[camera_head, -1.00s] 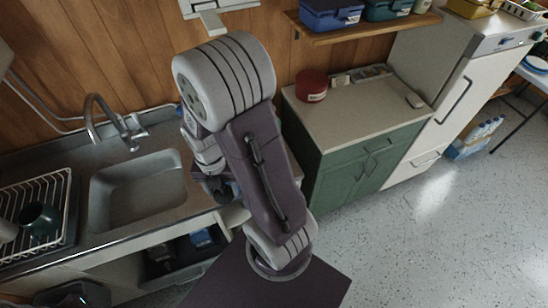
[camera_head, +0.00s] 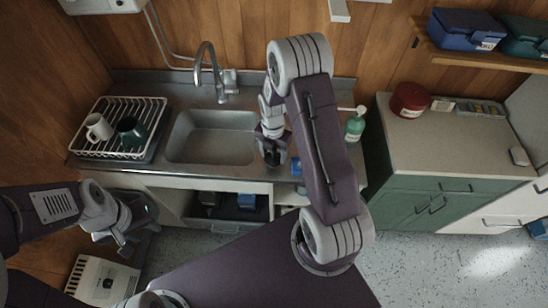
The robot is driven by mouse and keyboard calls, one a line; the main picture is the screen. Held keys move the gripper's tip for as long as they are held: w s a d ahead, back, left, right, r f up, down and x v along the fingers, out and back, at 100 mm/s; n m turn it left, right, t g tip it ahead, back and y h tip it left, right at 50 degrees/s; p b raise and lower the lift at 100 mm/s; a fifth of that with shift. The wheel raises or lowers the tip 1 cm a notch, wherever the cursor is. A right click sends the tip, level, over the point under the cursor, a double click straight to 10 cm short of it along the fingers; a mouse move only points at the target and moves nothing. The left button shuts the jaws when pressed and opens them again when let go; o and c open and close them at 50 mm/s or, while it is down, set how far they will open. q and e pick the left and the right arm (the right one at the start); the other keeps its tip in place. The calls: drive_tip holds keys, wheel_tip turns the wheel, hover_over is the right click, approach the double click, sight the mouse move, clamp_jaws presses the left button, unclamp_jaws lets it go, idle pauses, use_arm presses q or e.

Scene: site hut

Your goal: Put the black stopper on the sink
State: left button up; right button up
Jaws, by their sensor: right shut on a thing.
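The sink (camera_head: 212,140) is a grey steel basin set in the counter, and its bottom looks empty. My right gripper (camera_head: 271,155) is just past the basin's right edge, above the counter, pointing down. It is shut on a small dark thing (camera_head: 272,158), which looks like the black stopper; the fingers hide much of it. My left gripper (camera_head: 126,242) hangs low at the left, in front of the counter and away from the sink. Its fingers are too small and cluttered to tell whether they are apart.
A dish rack (camera_head: 118,153) with a white mug (camera_head: 98,127) and a dark green mug (camera_head: 130,133) stands left of the basin. The faucet (camera_head: 208,70) rises behind it. A green soap bottle (camera_head: 355,126) and a blue item (camera_head: 296,167) are to the right.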

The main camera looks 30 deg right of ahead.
sight(274, 158)
wheel_tip(274, 158, down, 3)
drive_tip(key=shift+s+r, duration=0.1)
drive_tip(key=shift+s, duration=0.05)
drive_tip(key=shift+d+f, duration=0.1)
drive_tip(key=shift+f, duration=0.2)
drive_tip(key=shift+f, duration=0.2)
drive_tip(key=o, duration=1.5)
drive_tip(key=shift+c, duration=0.2)
